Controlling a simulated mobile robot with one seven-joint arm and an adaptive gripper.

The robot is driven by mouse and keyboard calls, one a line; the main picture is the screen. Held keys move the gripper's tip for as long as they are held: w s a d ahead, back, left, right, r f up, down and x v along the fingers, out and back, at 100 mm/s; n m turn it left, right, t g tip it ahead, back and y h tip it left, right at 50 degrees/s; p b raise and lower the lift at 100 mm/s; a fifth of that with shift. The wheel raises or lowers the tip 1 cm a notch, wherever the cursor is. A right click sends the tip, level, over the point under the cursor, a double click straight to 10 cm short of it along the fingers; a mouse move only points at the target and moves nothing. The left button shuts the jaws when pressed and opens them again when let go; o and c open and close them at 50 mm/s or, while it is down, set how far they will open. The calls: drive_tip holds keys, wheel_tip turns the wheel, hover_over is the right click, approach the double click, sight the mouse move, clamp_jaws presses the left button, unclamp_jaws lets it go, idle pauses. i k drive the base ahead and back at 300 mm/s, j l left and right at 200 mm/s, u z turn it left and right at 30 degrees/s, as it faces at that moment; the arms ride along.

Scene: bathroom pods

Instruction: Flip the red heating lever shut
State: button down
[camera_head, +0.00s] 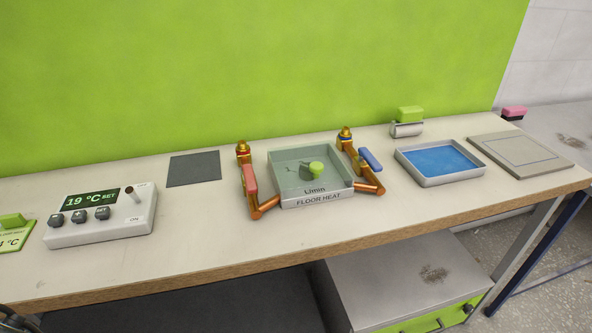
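The red heating lever (250,179) is on the left copper pipe (262,208), beside the floor heat box. It lies roughly along the pipe, running from the brass fitting (243,152) at the back toward the front. A dark mechanical piece, which looks like part of my gripper (17,321), shows cut off at the bottom left corner. It is far from the lever, and its fingers cannot be made out. Nothing touches the lever.
The clear floor heat box (318,198) with a green knob stands right of the lever. A blue lever (371,159) is on the right pipe. A grey control box (100,232) reads 19 °C at left. A blue tray (440,163) is at right. Bench in front is clear.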

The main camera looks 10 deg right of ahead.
sight(248, 173)
drive_tip(key=k+j+z, duration=0.2)
drive_tip(key=j+z, duration=0.15)
drive_tip(key=z, duration=0.15)
drive_tip(key=k+j+z, duration=0.25)
drive_tip(key=z, duration=0.2)
